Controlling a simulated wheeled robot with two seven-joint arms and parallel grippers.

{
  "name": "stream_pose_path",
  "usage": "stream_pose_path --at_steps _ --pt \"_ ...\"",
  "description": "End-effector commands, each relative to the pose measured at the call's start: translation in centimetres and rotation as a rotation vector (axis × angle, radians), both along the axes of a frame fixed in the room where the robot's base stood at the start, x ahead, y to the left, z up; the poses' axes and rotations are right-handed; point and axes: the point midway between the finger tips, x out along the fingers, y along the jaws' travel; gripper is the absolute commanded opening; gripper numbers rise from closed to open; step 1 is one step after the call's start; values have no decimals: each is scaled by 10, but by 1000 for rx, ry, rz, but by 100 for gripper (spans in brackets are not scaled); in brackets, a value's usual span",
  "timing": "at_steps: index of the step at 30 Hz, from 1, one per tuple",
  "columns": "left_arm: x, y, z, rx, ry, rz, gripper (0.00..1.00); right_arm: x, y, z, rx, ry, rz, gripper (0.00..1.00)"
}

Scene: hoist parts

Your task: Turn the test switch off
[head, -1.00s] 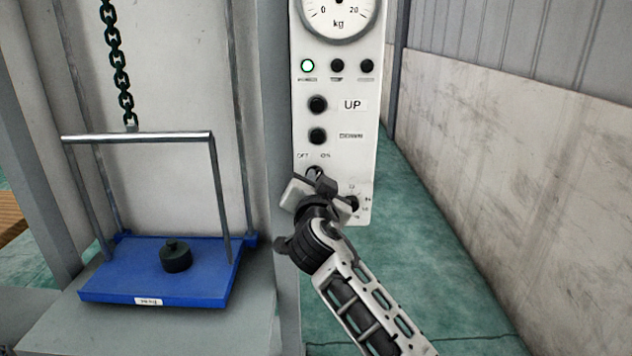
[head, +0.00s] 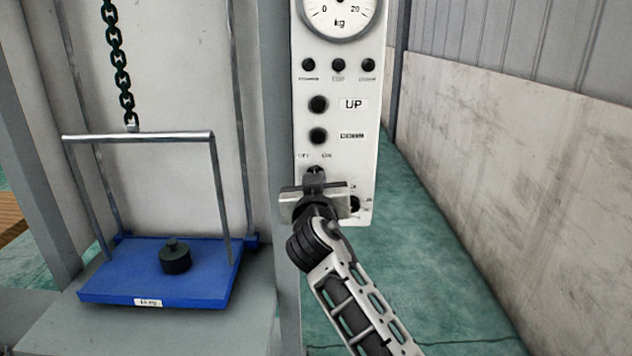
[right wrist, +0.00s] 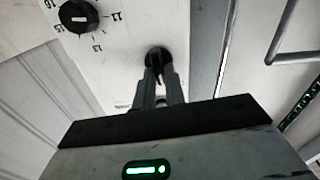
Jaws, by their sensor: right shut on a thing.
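The test switch (head: 315,170) is a dark round knob low on the white control panel (head: 365,130), under the OFF and ON labels. My right gripper (head: 315,180) is at the switch with its fingers shut on it. The right wrist view shows both fingers (right wrist: 158,82) closed around the front of the switch knob (right wrist: 157,54). The fingers hide part of the knob, so its exact pointer direction is hard to read. The left lamp (head: 308,65) on the panel is dark, like the two beside it. My left gripper is not in view.
The UP button (head: 318,104) and another black button (head: 318,136) sit above the switch. A rotary dial (right wrist: 79,15) is close beside my gripper. A blue platform (head: 120,270) with a black weight (head: 175,257) hangs at left. A wall (head: 500,150) stands at right.

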Motion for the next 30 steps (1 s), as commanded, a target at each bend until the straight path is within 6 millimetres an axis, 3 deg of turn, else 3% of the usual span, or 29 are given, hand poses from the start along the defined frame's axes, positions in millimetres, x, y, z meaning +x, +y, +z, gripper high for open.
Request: stream_pose_path --at_steps 15,30 --pt "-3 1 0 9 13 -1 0 0 2 0 -358 0 -1 0" --pt "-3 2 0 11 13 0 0 0 2 0 -435 -1 -1 0"
